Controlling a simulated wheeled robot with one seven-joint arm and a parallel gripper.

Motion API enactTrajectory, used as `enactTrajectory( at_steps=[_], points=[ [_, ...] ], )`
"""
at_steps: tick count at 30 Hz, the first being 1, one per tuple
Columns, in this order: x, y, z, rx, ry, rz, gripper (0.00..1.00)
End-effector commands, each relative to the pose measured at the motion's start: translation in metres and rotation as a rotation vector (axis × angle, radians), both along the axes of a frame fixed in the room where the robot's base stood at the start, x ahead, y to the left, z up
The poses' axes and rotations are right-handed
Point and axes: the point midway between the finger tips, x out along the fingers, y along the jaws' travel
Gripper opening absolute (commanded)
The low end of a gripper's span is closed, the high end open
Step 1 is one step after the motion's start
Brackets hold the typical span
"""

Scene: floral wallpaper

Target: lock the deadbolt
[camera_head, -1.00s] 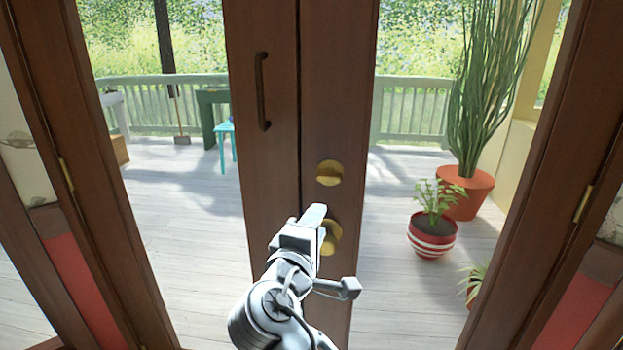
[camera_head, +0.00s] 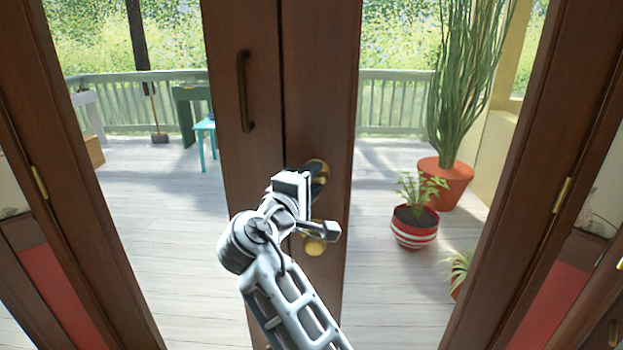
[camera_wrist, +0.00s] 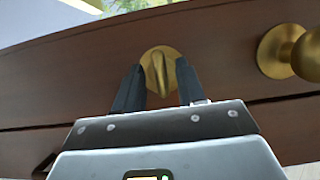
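The deadbolt (camera_head: 318,168) is a round brass plate with a thumb-turn, on the right door above the knob; my gripper partly covers it in the head view. In the wrist view the deadbolt's turn piece (camera_wrist: 159,72) stands between my two dark fingers. My gripper (camera_wrist: 157,82) is open, one finger on each side of the turn piece, with gaps visible; whether a finger touches it is unclear. In the head view my gripper (camera_head: 312,178) is at the deadbolt. The brass knob (camera_head: 315,245) is below; it also shows at right in the wrist view (camera_wrist: 300,52).
The two brown glazed doors stand closed, with a dark handle (camera_head: 243,90) on the left one. Through the glass are a deck, a teal stool (camera_head: 206,130), a striped pot (camera_head: 414,230) and an orange pot (camera_head: 446,182).

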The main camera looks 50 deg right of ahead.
Motion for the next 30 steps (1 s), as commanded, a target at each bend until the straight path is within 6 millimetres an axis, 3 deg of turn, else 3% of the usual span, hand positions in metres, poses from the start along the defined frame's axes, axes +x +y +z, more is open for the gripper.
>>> enactTrajectory(
  at_steps=[8, 20, 30],
  points=[
    [0.0006, -0.0015, -0.0003, 0.000, 0.000, 0.001, 0.39],
    [0.0006, -0.0013, -0.0001, 0.000, 0.000, 0.001, 0.01],
    [0.0006, -0.0013, 0.0006, 0.008, -0.012, 0.001, 0.00]
  ],
)
